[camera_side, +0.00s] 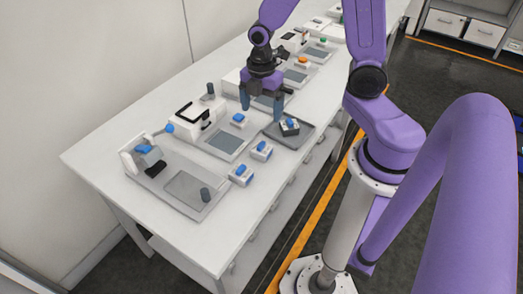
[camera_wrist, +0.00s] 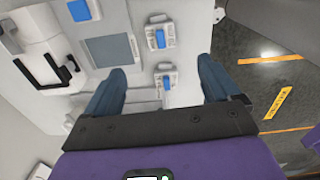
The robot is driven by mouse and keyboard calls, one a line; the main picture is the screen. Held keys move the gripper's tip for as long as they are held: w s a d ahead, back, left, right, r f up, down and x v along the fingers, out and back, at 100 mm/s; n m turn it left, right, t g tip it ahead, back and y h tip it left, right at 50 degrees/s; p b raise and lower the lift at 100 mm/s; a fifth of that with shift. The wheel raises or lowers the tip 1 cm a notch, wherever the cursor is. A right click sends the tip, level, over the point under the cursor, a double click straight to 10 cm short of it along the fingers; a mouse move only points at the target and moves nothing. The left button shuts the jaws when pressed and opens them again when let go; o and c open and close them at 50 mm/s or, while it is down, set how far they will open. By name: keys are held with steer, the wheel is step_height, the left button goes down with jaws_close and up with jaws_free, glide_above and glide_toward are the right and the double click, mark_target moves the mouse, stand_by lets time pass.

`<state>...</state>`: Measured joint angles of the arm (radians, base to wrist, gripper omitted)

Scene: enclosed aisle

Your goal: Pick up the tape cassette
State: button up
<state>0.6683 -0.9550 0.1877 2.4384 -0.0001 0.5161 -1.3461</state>
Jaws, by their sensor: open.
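No object is plainly readable as a tape cassette; the pieces are too small to be sure. A dark block with a blue top (camera_side: 290,127) sits on a grey tray (camera_side: 275,139). Small white blocks with blue tops stand on the bench, one at the middle (camera_side: 261,151) and one nearer the front (camera_side: 241,174). In the wrist view, one white and blue block (camera_wrist: 158,37) and another (camera_wrist: 167,81) lie between or just beyond my fingers. My gripper (camera_side: 262,103) is open and empty, pointing down above the bench, left of the dark block; it also shows in the wrist view (camera_wrist: 160,70).
A white case with a black handle (camera_side: 197,118) stands left of my gripper. A device with a blue-tipped lever (camera_side: 146,152) stands at the bench's near-left end. Several more devices line the far end. The long white bench (camera_side: 103,160) drops off at its right edge.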

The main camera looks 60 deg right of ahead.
mark_target(261, 144)
steer(key=shift+a+f, duration=0.1)
steer(key=shift+f, duration=7)
steer(key=c, duration=1.2)
